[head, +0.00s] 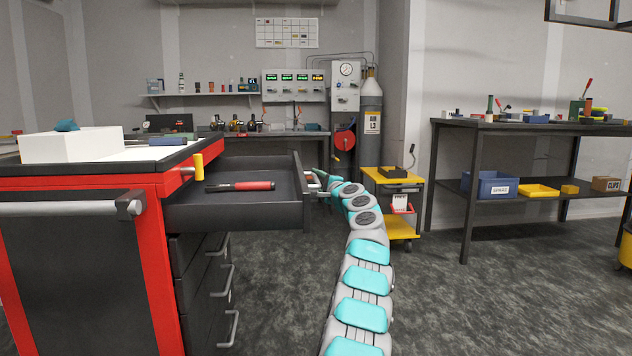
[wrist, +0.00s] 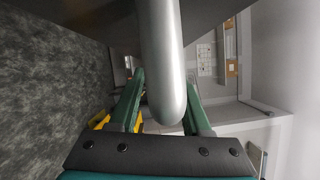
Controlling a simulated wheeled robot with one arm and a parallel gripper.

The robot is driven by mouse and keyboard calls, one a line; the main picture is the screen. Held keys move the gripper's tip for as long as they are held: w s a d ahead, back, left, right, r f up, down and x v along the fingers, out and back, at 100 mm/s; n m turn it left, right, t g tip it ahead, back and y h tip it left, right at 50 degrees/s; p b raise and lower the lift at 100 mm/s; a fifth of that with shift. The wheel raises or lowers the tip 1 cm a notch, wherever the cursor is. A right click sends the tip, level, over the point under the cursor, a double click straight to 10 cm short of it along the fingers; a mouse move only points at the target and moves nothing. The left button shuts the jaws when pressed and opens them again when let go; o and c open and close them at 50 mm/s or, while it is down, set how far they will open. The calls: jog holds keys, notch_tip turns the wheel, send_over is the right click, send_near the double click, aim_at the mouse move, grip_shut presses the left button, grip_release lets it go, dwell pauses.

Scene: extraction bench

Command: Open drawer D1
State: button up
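The top drawer (head: 235,212) of the red and black cabinet (head: 170,265) is pulled well out, with its inside showing. No D1 label can be read on it. A red and black tool (head: 240,186) lies in the drawer. My gripper (head: 317,180) is at the drawer's front, on its right side, partly hidden by my arm. In the wrist view, the grey handle bar (wrist: 163,60) runs between the two green fingers of my gripper (wrist: 165,95). The fingers appear to press on both sides of the bar.
Several lower drawers (head: 205,290) with bar handles are shut. A white box (head: 70,147) sits on the cabinet top. A yellow cart (head: 395,183) stands beyond my arm, and a dark bench (head: 530,125) is at the right. The floor (head: 480,305) to the right is clear.

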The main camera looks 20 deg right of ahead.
jog(key=shift+s, duration=0.1)
jog(key=shift+s+f+b, duration=0.1)
jog(key=shift+s+b, duration=0.6)
jog(key=shift+s, duration=0.45)
jog(key=s, duration=0.3)
jog(key=s+b, duration=0.1)
jog(key=s, duration=0.1)
jog(key=shift+s+d+f, duration=0.1)
jog(key=shift+d+f, duration=0.1)
jog(key=shift+d, duration=0.1)
jog(key=shift+s, duration=0.15)
